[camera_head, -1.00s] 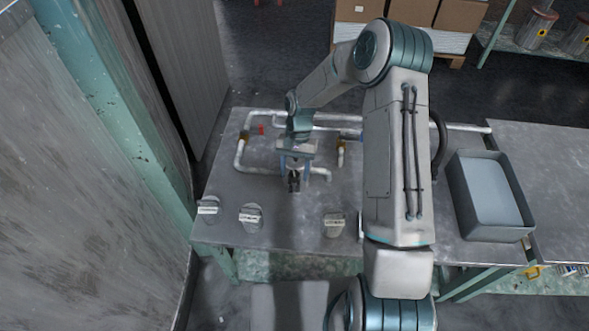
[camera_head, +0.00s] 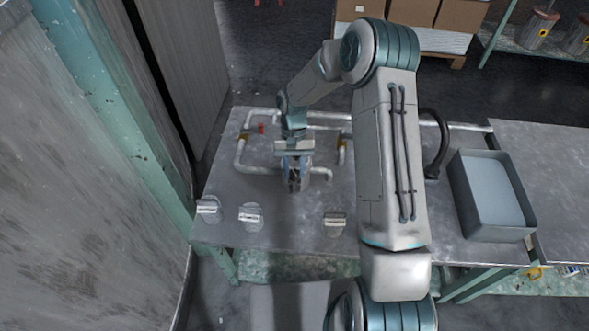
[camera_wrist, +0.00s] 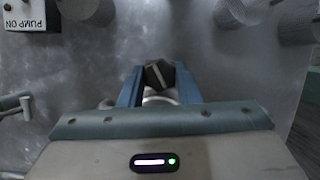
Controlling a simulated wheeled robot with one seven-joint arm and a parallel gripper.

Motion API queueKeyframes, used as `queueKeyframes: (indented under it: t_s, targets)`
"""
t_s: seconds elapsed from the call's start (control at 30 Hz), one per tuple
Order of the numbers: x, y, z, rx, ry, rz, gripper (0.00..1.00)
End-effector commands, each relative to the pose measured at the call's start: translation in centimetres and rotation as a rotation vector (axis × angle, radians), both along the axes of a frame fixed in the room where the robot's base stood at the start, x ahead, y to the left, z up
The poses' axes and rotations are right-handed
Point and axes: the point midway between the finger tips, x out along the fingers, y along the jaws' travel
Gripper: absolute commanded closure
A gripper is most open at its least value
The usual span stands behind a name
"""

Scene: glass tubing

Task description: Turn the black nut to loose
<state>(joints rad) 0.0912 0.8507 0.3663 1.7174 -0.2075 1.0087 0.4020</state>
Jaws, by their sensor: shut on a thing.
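The black nut (camera_wrist: 160,74) sits between the two blue fingers of my gripper (camera_wrist: 159,87) in the wrist view. A pale line crosses its dark face, and a light ring shows just below it. The fingers are shut on the nut from both sides. In the head view my gripper (camera_head: 294,181) points down over the table at the front of the pipework. There the nut is mostly hidden by the fingers and hard to make out.
White glass tubing (camera_head: 255,170) with brass-coloured fittings runs behind my gripper on the metal table (camera_head: 290,225). Several small labelled blocks stand along the front edge, one (camera_head: 335,221) right of my gripper. A "PUMP ON" label (camera_wrist: 24,20) shows in the wrist view. A grey bin (camera_head: 490,190) stands right.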

Motion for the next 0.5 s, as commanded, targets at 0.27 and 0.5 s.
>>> queueKeyframes:
  t_s: [0.27, 0.5]
  targets:
    - [0.05, 0.0, 0.06, 0.0, -0.002, 0.001, 0.48]
    - [0.11, -0.01, 0.19, 0.0, -0.002, -0.001, 0.48]
